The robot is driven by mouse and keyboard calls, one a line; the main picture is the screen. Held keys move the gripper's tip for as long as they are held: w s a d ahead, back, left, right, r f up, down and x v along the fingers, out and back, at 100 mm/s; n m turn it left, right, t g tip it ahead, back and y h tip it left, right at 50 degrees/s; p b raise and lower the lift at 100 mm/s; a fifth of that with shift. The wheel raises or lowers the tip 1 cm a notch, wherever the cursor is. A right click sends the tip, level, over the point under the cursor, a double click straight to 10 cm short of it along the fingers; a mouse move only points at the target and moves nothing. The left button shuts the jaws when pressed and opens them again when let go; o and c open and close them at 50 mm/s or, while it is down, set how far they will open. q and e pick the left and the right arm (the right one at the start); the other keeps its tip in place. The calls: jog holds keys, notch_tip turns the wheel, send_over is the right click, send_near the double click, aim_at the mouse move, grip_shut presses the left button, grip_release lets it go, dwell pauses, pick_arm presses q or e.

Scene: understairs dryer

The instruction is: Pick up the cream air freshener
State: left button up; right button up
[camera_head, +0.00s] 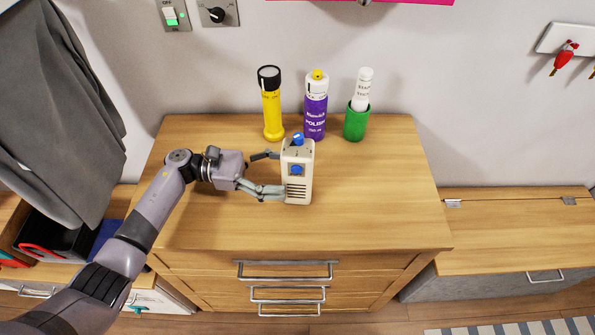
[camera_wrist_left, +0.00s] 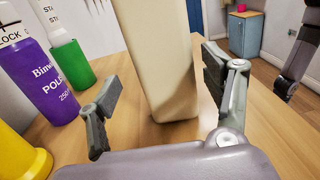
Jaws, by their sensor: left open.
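The cream air freshener (camera_head: 298,172) stands upright on the wooden chest of drawers, with blue parts on its front and top. In the left wrist view its plain cream side (camera_wrist_left: 158,60) rises between the finger pads. My left gripper (camera_head: 274,172) is open, its fingers pointing right towards the air freshener. In the left wrist view the left gripper (camera_wrist_left: 160,98) has one finger on each side of it, and a gap shows on the left. Whether the right finger touches it is hard to tell.
A yellow torch (camera_head: 272,105), a purple polish can (camera_head: 315,110) and a green holder (camera_head: 356,122) with a white tube stand behind, near the wall. The chest top (camera_head: 385,200) is clear to the right. A grey cloth (camera_head: 55,110) hangs at the left.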

aim_at(298, 147)
pick_arm(q)
jog(key=d, duration=0.2)
jog(key=s+d, duration=0.1)
jog(key=d, duration=0.1)
jog(key=shift+d+f, duration=0.2)
jog(key=shift+d, duration=0.05)
jog(key=shift+a, duration=0.15)
jog(key=shift+c, duration=1.2)
jog(key=c, duration=1.4)
jog(key=shift+o, duration=0.2)
notch_tip(298, 147, up, 10)
jog(key=shift+r, duration=0.1)
